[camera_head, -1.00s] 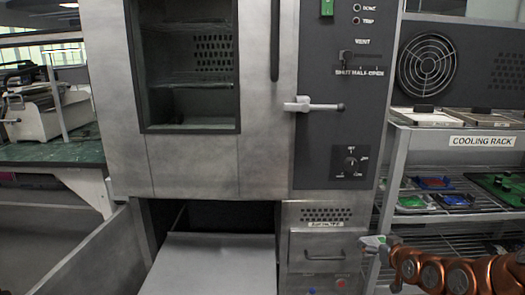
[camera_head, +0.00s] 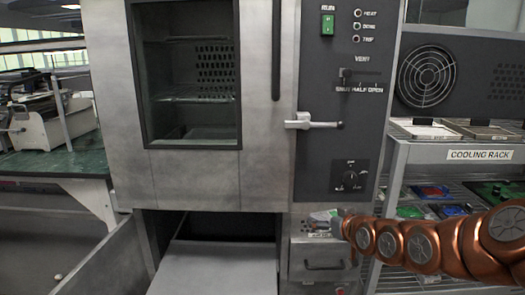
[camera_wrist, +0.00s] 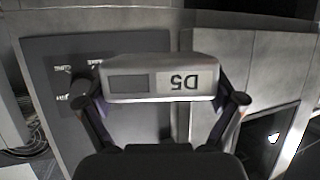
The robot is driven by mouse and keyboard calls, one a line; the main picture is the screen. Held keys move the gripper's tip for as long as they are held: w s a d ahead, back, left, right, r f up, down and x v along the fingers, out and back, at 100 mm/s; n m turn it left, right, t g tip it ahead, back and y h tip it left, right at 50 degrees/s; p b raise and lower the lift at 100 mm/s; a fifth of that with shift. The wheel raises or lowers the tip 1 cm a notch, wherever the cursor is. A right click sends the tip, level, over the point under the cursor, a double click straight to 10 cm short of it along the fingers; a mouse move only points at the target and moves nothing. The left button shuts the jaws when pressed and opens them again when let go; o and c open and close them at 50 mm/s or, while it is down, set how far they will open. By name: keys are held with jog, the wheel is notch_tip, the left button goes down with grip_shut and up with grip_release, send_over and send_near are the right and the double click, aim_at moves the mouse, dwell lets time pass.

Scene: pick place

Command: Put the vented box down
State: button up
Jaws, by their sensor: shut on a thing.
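My gripper (camera_wrist: 160,80) is shut on a pale grey box (camera_wrist: 158,64), one finger on each side, in the wrist view. This is taken as the vented box. Its near face has a dark panel and a "D5" label that reads upside down; no vents can be made out. In the head view, my gripper (camera_head: 330,222) is in front of the lower right part of the oven (camera_head: 200,180), just below the control panel. The box is small there and hard to tell from the gripper. It is held in the air.
The oven has a latch handle (camera_head: 314,121) sticking out above my gripper. A low compartment below stands open, with a flat grey surface (camera_head: 222,268) coming forward. A cooling rack (camera_head: 480,155) with trays and boards stands right. A green table (camera_head: 65,160) is left.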

notch_tip(320, 180, up, 30)
jog(key=p, duration=2.9)
jog(key=m+h, duration=0.3)
jog(key=h, duration=0.1)
send_over(326, 211)
notch_tip(326, 211, down, 13)
jog(key=shift+w+t, duration=0.15)
jog(key=shift+t, duration=0.15)
